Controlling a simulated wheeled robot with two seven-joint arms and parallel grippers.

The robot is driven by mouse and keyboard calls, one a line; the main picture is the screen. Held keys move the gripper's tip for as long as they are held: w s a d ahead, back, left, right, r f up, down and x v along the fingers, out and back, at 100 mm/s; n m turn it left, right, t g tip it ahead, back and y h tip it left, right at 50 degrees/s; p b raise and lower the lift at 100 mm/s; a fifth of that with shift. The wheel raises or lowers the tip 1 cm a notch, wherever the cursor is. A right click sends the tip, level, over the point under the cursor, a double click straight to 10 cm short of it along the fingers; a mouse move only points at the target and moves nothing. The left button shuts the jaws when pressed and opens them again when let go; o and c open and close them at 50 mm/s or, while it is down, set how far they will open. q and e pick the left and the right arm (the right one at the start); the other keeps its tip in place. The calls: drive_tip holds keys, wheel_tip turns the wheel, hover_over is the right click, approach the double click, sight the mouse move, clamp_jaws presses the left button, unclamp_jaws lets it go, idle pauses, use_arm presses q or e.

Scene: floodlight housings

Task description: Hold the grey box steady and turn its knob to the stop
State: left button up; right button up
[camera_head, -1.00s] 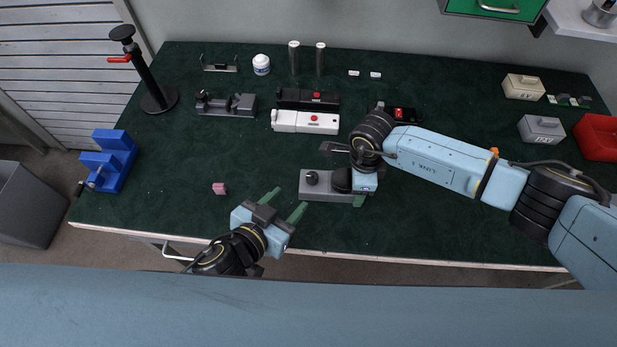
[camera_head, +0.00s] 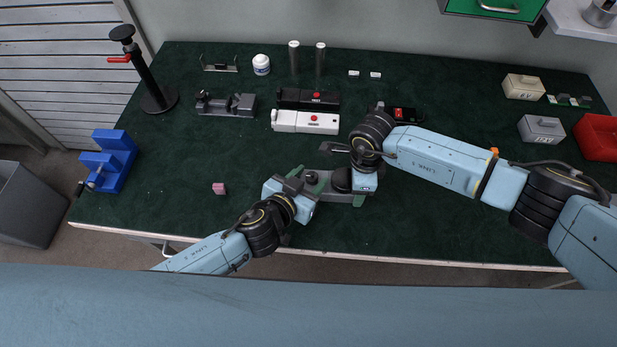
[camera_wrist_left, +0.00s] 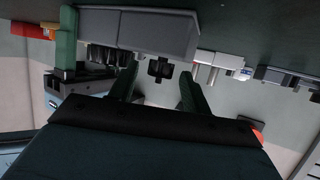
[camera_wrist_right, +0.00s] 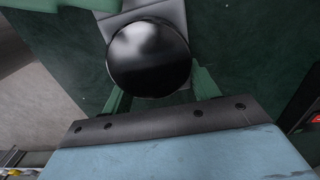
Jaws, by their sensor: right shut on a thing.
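The grey box (camera_head: 332,194) lies flat near the front middle of the table. It carries a dark round knob (camera_head: 311,178) at its left end and a large glossy black dome (camera_wrist_right: 150,60) further right. My right gripper (camera_head: 362,190) comes down on the box's right end and is shut on it. My left gripper (camera_head: 309,181) is at the box's left end. In the left wrist view, its open fingers stand either side of the knob (camera_wrist_left: 160,68), with gaps visible. My left gripper and right wrist hide parts of the box in the head view.
A small pink block (camera_head: 219,188) lies left of my left gripper. A blue fixture (camera_head: 110,160) stands at the table's left. A white housing (camera_head: 305,122) and a black housing (camera_head: 308,98) lie behind. The front right of the table is clear.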

use_arm(q)
drive_tip(key=c, duration=1)
drive_tip(key=shift+o, duration=0.2)
drive_tip(key=shift+a+m+g+h, duration=0.1)
drive_tip(key=shift+m+g+h, duration=0.2)
drive_tip(key=m+g+h, duration=0.2)
drive_tip(key=m+h, duration=0.1)
drive_tip(key=shift+w+a+m+g, duration=0.15)
drive_tip(key=shift+w+m+g, duration=0.15)
drive_tip(key=shift+g, duration=0.1)
drive_tip(key=m+g, duration=0.1)
drive_tip(key=m+g+h, duration=0.2)
drive_tip(key=shift+w+a+r, duration=0.1)
drive_tip(key=shift+w, duration=0.15)
drive_tip(key=m+g, duration=0.1)
drive_tip(key=m+g+h, duration=0.1)
drive_tip(key=m+g, duration=0.3)
drive_tip(key=shift+w, duration=0.25)
drive_tip(key=shift+w+m+g, duration=0.2)
drive_tip(key=shift+m+g, duration=1.5)
drive_tip(key=shift+g, duration=0.4)
drive_tip(key=shift+s+m+g, duration=0.1)
drive_tip(key=shift+m+g, duration=0.2)
drive_tip(key=shift+g, duration=0.2)
